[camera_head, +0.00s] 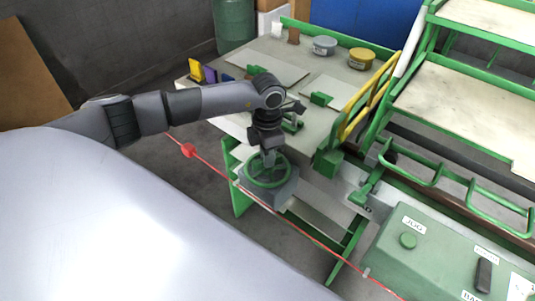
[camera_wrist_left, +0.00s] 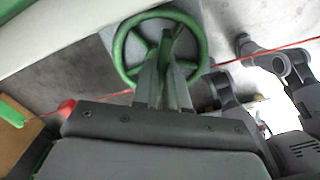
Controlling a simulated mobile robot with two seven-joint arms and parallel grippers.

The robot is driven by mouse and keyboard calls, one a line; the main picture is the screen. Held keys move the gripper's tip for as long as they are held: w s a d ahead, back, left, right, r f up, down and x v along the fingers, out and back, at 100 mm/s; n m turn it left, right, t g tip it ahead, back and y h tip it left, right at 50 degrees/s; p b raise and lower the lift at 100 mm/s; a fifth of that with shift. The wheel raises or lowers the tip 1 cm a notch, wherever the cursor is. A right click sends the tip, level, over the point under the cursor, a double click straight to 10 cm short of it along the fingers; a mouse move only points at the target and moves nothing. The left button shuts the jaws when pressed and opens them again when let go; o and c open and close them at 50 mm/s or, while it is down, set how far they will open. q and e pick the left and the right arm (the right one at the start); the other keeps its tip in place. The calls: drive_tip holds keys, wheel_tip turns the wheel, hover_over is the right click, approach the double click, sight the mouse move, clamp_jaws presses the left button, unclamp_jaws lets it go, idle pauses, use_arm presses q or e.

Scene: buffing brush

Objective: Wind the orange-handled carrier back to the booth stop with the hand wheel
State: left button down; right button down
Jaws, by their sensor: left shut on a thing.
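The green hand wheel (camera_head: 267,186) is mounted on a grey block (camera_head: 285,192) at the near side of the workbench. It also shows in the left wrist view (camera_wrist_left: 121,52), with its rim and spokes around my fingers. My left gripper (camera_head: 268,161) reaches down to the wheel and is shut on it, its fingertips inside the outline of the rim. In the left wrist view the gripper (camera_wrist_left: 170,42) hides part of the hub and spokes, so the exact part held is unclear. I cannot make out the orange-handled carrier or the booth stop. My right gripper is not in view.
A red cord with a red ball (camera_head: 188,150) runs across in front of the bench. A green control box (camera_head: 408,241) labelled JUG stands at the lower right. Tins, including a yellow one (camera_head: 361,59), are on the bench (camera_head: 333,75). Green-framed racks (camera_head: 455,105) stand at the right.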

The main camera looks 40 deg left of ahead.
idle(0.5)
use_arm(q)
drive_tip(key=c, duration=1.2)
unclamp_jaws()
drive_tip(key=shift+o, duration=0.2)
drive_tip(key=shift+r, duration=0.1)
drive_tip(key=shift+r, duration=3.55)
